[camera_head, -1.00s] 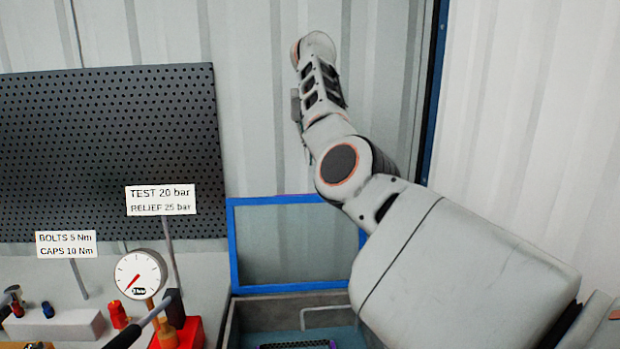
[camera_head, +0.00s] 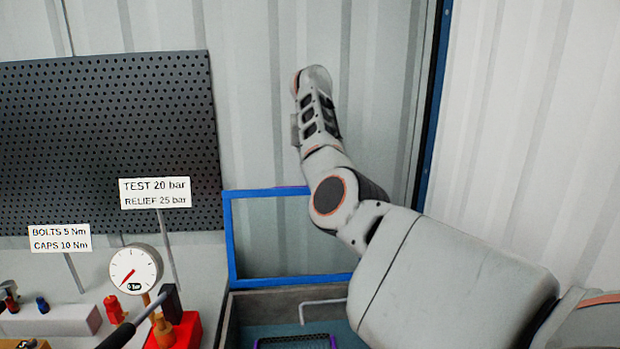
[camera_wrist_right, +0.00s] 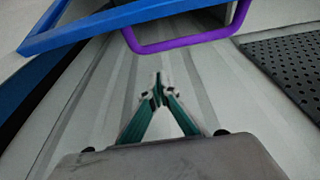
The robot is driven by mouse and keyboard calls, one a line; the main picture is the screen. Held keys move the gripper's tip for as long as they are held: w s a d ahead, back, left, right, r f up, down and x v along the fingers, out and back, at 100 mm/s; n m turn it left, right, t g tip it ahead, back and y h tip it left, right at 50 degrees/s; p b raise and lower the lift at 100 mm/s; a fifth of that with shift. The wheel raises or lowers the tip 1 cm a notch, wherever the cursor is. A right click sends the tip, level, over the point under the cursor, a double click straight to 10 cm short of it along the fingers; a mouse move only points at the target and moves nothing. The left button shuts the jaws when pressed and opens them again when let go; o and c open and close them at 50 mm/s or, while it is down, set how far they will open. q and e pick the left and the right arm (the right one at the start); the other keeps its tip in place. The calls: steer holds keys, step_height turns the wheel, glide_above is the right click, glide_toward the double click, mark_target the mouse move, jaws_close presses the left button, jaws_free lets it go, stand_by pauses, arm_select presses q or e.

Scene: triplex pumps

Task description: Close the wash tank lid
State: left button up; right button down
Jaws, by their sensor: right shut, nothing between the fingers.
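The wash tank (camera_head: 228,320) is at the bottom centre of the head view. Its blue-framed lid (camera_head: 232,240) stands open and upright at the tank's back edge, with its right part hidden behind my right arm. A blue frame bar (camera_wrist_right: 110,22), probably the lid's, crosses the upper left of the right wrist view. My right gripper (camera_wrist_right: 158,94) is shut and empty, pointing at the ribbed wall, apart from the blue bar. In the head view my right arm rises in front of the lid, and its fingers are hidden. My left gripper is out of view.
A purple basket (camera_head: 295,340) sits inside the tank. A purple bar (camera_wrist_right: 185,42) is ahead of the right gripper. Left of the tank are a gauge (camera_head: 135,269), a red base (camera_head: 186,331) and sign posts. A pegboard (camera_head: 100,145) hangs behind them.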

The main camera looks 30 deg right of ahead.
steer(key=s, duration=0.1)
steer(key=s+a, duration=0.1)
steer(key=s+p, duration=0.1)
steer(key=shift+a+r, duration=0.1)
steer(key=shift+a, duration=0.2)
stand_by(0.5)
